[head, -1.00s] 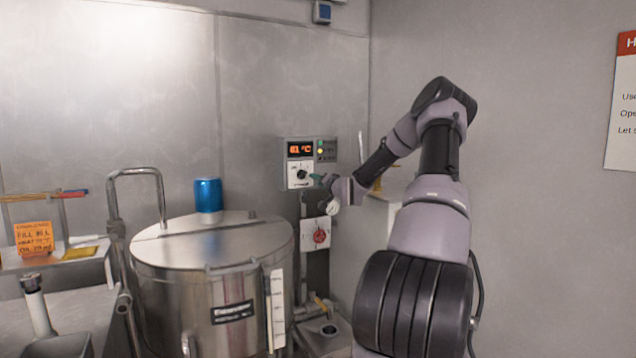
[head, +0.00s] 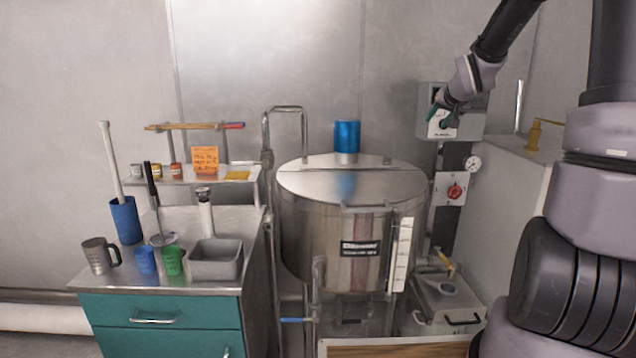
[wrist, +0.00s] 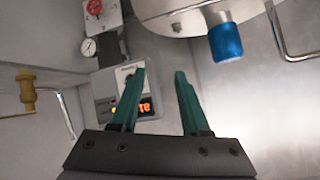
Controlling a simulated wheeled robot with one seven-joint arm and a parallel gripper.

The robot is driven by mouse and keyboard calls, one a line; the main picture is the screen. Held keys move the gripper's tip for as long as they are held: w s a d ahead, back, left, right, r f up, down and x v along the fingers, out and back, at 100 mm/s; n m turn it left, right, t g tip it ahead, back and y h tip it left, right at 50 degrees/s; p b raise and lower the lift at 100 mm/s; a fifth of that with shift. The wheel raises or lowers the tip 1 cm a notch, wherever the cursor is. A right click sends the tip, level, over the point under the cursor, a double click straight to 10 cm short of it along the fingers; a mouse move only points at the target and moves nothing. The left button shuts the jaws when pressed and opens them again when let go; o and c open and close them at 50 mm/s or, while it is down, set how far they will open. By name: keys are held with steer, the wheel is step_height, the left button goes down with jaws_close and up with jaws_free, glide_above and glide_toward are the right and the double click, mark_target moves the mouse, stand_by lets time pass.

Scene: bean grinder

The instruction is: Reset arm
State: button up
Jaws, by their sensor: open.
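My gripper (head: 441,108) is at the upper right in the head view, in front of the control box (head: 470,111) on the back wall. In the wrist view my gripper (wrist: 160,92) shows two green fingers spread apart with nothing between them. The control box (wrist: 112,90) shows upside down behind the left finger, with an orange lit display (wrist: 146,106) and a dial. In the head view my gripper and wrist hide much of the box's front, including the display. My arm reaches in from the right edge.
A steel kettle (head: 350,230) with a blue cylinder (head: 347,136) on its lid stands left of the box. A gauge (head: 472,163) and red knob (head: 455,191) sit below the box. A teal-drawer bench (head: 165,310) with mugs is at left. A pale cabinet (head: 505,200) stands at right.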

steer(key=s+a+r+g+y, duration=0.1)
steer(key=s+a, duration=0.2)
steer(key=s, duration=0.9)
steer(key=s+a+r+g, duration=0.1)
steer(key=s+a, duration=0.3)
steer(key=s, duration=0.8)
steer(key=s+a+r+g+y, duration=0.1)
steer(key=s+a+r+g, duration=0.1)
steer(key=s, duration=1)
steer(key=shift+a+r+y, duration=0.3)
steer(key=shift+a+r, duration=0.3)
steer(key=shift+a, duration=0.1)
